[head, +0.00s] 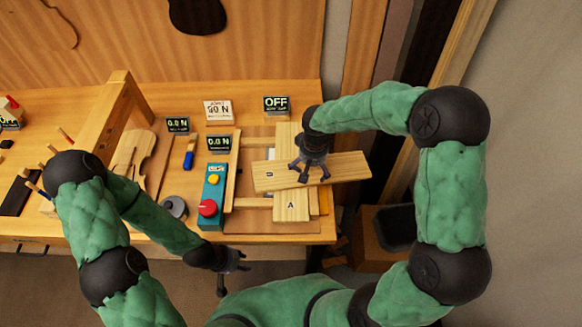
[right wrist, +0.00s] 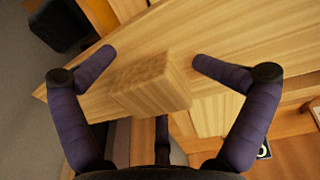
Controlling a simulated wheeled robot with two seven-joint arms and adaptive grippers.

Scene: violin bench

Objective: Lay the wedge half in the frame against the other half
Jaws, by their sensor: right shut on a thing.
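The wedge half marked B (head: 347,168) is a pale board lying crosswise, slightly tilted in the picture, over the wedge half marked A (head: 291,208). A runs lengthwise in the clamping frame (head: 233,172). My right gripper (head: 310,170) is shut on B from above. In the right wrist view its fingers (right wrist: 151,58) stand on either side of a raised wooden block (right wrist: 150,88) on board B (right wrist: 240,35). Whether B touches A cannot be told. My left gripper (head: 234,270) is open and empty, in front of the bench edge.
A teal control box (head: 213,190) with a red knob stands left of the frame. Small displays and a sign (head: 218,110) stand behind. A dark bin (head: 397,228) is on the floor at right.

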